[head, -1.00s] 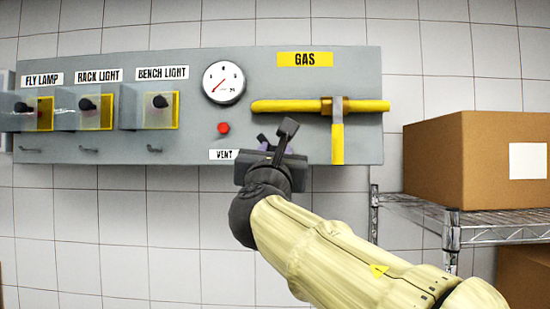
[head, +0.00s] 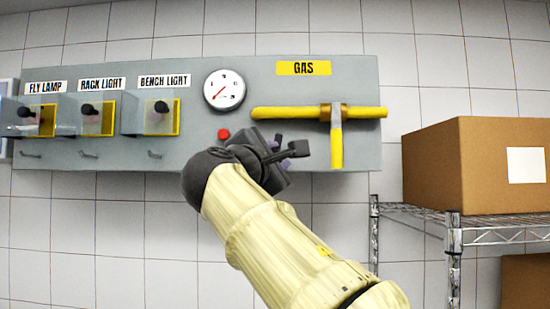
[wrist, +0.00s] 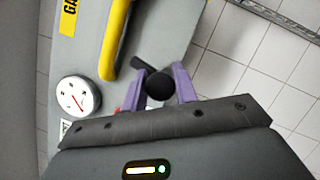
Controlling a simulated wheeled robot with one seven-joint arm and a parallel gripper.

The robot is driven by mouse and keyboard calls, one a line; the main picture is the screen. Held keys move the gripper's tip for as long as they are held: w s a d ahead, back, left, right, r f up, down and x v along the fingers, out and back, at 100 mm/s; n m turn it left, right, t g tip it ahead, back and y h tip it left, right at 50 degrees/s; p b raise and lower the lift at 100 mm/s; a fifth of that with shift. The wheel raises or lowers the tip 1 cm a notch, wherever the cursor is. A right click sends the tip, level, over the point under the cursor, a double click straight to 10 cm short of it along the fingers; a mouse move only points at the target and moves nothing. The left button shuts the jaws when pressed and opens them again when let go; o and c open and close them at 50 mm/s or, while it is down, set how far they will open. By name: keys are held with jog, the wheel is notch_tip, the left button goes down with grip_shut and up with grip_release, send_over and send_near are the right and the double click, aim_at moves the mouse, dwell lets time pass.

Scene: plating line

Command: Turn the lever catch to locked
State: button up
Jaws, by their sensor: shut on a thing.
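The lever catch shows in the wrist view as a black rounded knob (wrist: 159,87) with a short dark bar beside it. My gripper (wrist: 162,78) is shut on this knob, with one purple finger on each side of it. In the head view my gripper (head: 283,150) is at the lower middle of the grey panel (head: 200,100), below and right of the red button (head: 223,134). There the gripper and wrist hide the lever and the spot where the VENT label was. I cannot read the lever's locked or unlocked position.
A yellow gas pipe (head: 285,113) with a yellow handle (head: 336,145) is close to the right of my gripper. A gauge (head: 224,90) is above it. Covered switches (head: 160,115) line the left. A cardboard box (head: 435,170) stands on a wire shelf (head: 410,208) at right.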

jog(key=m+g+p, duration=0.1)
jog(key=m, duration=0.3)
jog(key=shift+g, duration=0.3)
jog(key=shift+f+m+g+p, duration=0.1)
jog(key=shift+m+g+p, duration=0.45)
jog(key=shift+m, duration=0.85)
jog(key=o, duration=0.9)
jog(key=b+v, duration=0.3)
jog(key=v, duration=1.4)
jog(key=shift+s+b, duration=0.15)
jog(key=shift+b, duration=0.2)
